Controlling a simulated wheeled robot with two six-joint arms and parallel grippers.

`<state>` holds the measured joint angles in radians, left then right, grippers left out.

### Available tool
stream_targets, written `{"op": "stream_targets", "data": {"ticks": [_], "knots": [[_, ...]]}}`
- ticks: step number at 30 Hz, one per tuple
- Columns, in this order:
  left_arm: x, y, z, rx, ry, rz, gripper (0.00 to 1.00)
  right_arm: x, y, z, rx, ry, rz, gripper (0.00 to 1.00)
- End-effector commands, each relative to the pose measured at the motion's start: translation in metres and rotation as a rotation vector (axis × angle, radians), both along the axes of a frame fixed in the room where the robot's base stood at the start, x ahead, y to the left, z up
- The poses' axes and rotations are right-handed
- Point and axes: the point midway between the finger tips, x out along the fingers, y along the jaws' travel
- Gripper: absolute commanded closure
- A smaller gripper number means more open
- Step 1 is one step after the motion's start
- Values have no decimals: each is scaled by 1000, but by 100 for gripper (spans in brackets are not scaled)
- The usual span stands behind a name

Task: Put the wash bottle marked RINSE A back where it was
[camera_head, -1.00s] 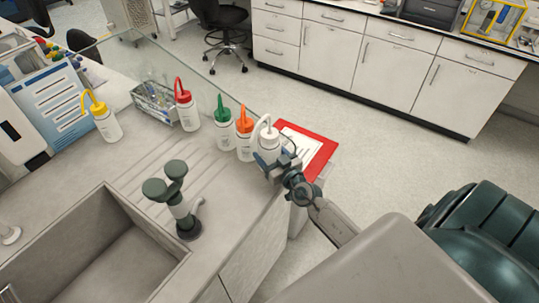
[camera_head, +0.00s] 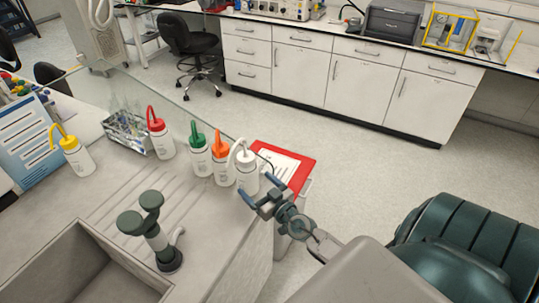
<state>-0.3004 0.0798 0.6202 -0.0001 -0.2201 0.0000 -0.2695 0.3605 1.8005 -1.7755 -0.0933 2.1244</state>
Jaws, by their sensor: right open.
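Several wash bottles stand in a row on the counter: a white-capped one (camera_head: 246,174), an orange-capped one (camera_head: 222,168), a green-capped one (camera_head: 199,157) and a red-capped one (camera_head: 162,141). A yellow-capped bottle (camera_head: 78,158) stands apart at the left. The labels are too small to read, so I cannot tell which is RINSE A. My right gripper (camera_head: 259,188) is open and empty, just in front of the white-capped bottle's lower right side. That bottle stands upright at the right end of the row. My left gripper is out of view.
A red clipboard with paper (camera_head: 298,164) lies right of the white-capped bottle at the counter's end. A dark green tap fixture (camera_head: 160,243) and the sink (camera_head: 72,270) are in front. A clear screen runs behind.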

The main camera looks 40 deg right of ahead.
Motion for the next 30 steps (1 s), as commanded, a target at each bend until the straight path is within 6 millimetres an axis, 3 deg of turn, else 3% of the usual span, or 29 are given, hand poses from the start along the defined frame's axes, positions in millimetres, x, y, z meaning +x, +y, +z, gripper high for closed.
{"op": "stream_targets", "data": {"ticks": [6, 11, 25, 30], "knots": [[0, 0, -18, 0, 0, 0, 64, -41, 0, -4, -1, 1, 2, 14], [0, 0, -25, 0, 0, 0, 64, -58, 0, -3, -2, 1, 1, 14], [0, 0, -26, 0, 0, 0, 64, -64, 0, 0, 0, -1, -2, 14], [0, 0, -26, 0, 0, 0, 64, -68, -8, 1, -3, -6, -79, 14]]}}
